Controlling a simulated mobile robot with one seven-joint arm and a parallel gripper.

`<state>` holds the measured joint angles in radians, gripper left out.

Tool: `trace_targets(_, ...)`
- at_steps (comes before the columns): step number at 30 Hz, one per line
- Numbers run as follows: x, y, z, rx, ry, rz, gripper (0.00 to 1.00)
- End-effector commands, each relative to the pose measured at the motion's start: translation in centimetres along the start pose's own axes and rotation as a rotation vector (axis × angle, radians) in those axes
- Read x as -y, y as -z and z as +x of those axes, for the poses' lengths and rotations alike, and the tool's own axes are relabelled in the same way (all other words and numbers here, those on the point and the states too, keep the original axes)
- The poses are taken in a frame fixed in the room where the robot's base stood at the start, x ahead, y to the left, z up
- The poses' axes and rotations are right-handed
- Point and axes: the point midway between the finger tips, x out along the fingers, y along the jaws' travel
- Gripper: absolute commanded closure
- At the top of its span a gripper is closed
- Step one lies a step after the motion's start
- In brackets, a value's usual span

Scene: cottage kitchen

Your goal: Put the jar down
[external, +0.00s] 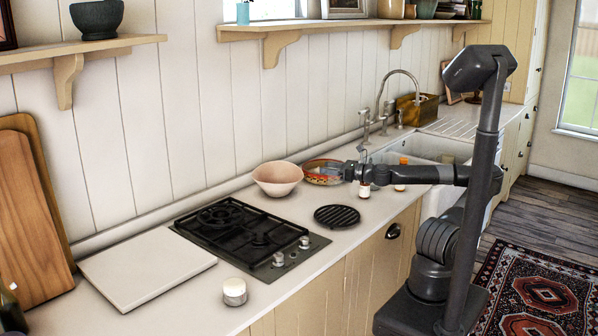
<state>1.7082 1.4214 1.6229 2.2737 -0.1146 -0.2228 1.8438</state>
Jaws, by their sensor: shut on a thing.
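My arm reaches left over the counter in the external view, and my gripper (343,172) is at its end, above the counter between the hob and the sink. The gripper is shut on a small, pale bluish thing, seemingly the jar (328,170). The jar shows in front of a patterned orange bowl (311,177). It is small in the picture, so its exact shape and its height above the counter cannot be told. The gripper's fingers are hard to make out.
A pink bowl (277,180) stands left of the patterned bowl. A round black grate (337,215) lies in front. A black gas hob (244,236), a white board (147,267) and a small white container (234,291) are further left. Orange-capped bottles (365,191) stand near my arm.

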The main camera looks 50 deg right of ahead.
Motion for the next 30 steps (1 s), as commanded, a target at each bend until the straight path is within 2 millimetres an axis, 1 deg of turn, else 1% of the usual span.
trace_targets(5,-1.9,0.1,-1.6,0.002,-0.166,0.002,0.73)
trace_targets(11,-4.3,-0.6,-3.9,-0.001,-0.363,-0.002,0.73)
trace_targets(17,-6.6,-2.2,-7.2,-0.005,-0.577,-0.004,0.73)
trace_targets(21,-7.9,-3.6,-10.0,-0.006,-0.721,-0.004,0.73)
trace_targets(27,-9.1,-5.4,-13.5,-0.005,-0.878,-0.002,0.73)
trace_targets(30,-9.4,-5.9,-14.6,-0.006,-0.924,-0.001,0.73)
